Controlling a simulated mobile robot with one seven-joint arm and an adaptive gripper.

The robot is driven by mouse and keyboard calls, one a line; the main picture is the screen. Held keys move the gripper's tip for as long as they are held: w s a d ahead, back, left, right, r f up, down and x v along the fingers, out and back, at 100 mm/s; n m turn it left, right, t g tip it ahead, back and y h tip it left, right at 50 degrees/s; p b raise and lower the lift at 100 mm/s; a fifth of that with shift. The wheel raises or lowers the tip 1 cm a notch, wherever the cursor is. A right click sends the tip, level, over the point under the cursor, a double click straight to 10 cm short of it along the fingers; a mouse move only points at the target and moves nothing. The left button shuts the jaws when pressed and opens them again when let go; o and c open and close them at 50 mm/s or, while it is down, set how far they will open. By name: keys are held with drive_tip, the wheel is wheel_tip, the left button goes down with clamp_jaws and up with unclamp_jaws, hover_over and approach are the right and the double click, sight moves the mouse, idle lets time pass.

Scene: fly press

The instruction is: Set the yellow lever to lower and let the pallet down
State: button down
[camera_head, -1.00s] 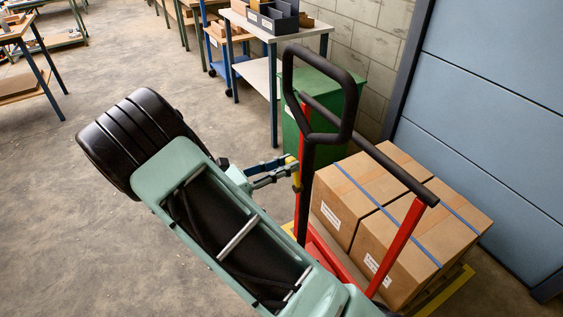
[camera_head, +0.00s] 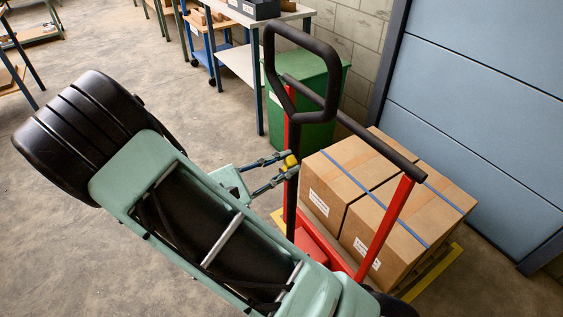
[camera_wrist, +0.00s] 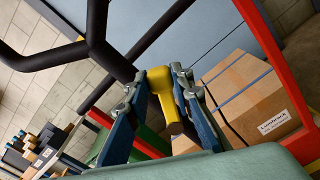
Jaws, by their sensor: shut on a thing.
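The yellow lever (camera_head: 290,161) sits on the upright of the red pallet truck (camera_head: 313,240), below its black loop handle (camera_head: 270,75). My gripper (camera_head: 285,168) reaches it from the left. In the wrist view the yellow lever (camera_wrist: 162,92) lies between the two blue fingers of my gripper (camera_wrist: 156,88), which are shut on it. Its rounded end points toward the camera. Two strapped cardboard boxes (camera_head: 400,215) stand on the truck's far side. The pallet under them is mostly hidden, and I cannot tell its height off the floor.
A yellow strip (camera_head: 446,264) runs along the base of the load. A blue panelled door (camera_head: 490,110) is at the right. The concrete floor at the left is open.

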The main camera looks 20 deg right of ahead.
drive_tip(key=shift+s+f, duration=0.1)
drive_tip(key=shift+f, duration=0.05)
idle(0.3)
drive_tip(key=c, duration=1.7)
unclamp_jaws()
drive_tip(key=v, duration=1.2)
drive_tip(key=shift+m, duration=0.3)
